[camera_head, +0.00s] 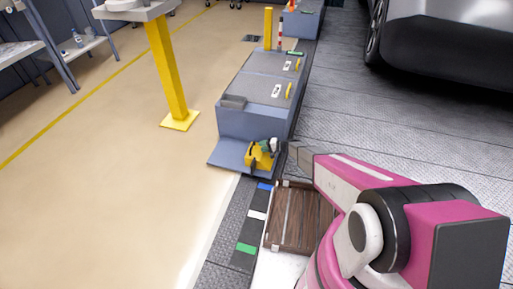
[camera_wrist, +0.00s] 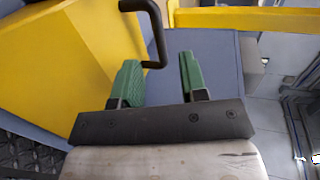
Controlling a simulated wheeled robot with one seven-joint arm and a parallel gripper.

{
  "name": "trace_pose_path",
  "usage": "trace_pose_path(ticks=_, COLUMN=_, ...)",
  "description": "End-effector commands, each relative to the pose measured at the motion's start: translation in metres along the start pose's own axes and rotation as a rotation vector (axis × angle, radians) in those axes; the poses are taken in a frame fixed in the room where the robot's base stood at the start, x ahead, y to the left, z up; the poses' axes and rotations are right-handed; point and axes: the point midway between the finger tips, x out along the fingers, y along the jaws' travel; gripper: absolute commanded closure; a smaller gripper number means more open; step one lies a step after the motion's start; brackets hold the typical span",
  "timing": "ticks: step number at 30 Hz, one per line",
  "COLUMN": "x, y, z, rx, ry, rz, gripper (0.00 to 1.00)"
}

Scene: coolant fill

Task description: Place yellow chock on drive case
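The yellow chock (camera_head: 260,158) stands on the low blue-grey ledge at the near end of the drive case (camera_head: 255,122). In the wrist view the chock (camera_wrist: 60,55) fills the upper left, with a black bent handle (camera_wrist: 155,30) on it. My gripper (camera_head: 270,146) is right at the chock in the head view and partly covers it. In the wrist view my gripper (camera_wrist: 160,75) has its two green fingers apart. The handle's lower end shows in the gap, nearer the left finger. I cannot tell whether it lies between the fingers in depth.
A brown slatted pallet (camera_head: 292,218) lies in front of the case, beside my arm. A yellow post (camera_head: 168,70) carrying a grey top stands at the left. A car (camera_head: 440,50) is at the upper right. The beige floor (camera_head: 110,190) at the left is clear.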

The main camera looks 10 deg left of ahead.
Motion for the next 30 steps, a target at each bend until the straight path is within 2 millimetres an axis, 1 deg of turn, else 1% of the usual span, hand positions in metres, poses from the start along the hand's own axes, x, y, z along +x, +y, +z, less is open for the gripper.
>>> trace_pose_path(ticks=1, x=-0.012, y=-0.001, z=0.001, rx=0.001, ry=0.002, rz=0.000, gripper=0.60)
trace_pose_path(ticks=3, x=-0.025, y=-0.001, z=0.001, rx=0.001, ry=0.002, rz=-0.001, gripper=0.60)
trace_pose_path(ticks=7, x=-0.043, y=-0.001, z=0.000, rx=0.000, ry=0.001, rz=0.000, gripper=0.60)
trace_pose_path(ticks=12, x=-0.055, y=-0.001, z=0.000, rx=0.000, ry=0.000, rz=-0.001, gripper=0.60)
trace_pose_path(ticks=16, x=-0.057, y=-0.001, z=0.000, rx=0.000, ry=-0.001, rz=0.000, gripper=0.60)
trace_pose_path(ticks=19, x=-0.063, y=-0.007, z=0.004, rx=-0.004, ry=-0.009, rz=0.014, gripper=0.60)
trace_pose_path(ticks=20, x=-0.067, y=-0.012, z=0.006, rx=-0.007, ry=-0.014, rz=0.023, gripper=0.60)
trace_pose_path(ticks=23, x=-0.090, y=-0.034, z=0.019, rx=-0.017, ry=-0.042, rz=0.080, gripper=0.60)
trace_pose_path(ticks=26, x=-0.124, y=-0.064, z=0.038, rx=-0.032, ry=-0.081, rz=0.176, gripper=0.60)
trace_pose_path(ticks=27, x=-0.141, y=-0.077, z=0.046, rx=-0.037, ry=-0.097, rz=0.224, gripper=0.60)
trace_pose_path(ticks=29, x=-0.167, y=-0.096, z=0.060, rx=-0.046, ry=-0.117, rz=0.301, gripper=0.60)
trace_pose_path(ticks=30, x=-0.186, y=-0.108, z=0.070, rx=-0.050, ry=-0.130, rz=0.357, gripper=0.60)
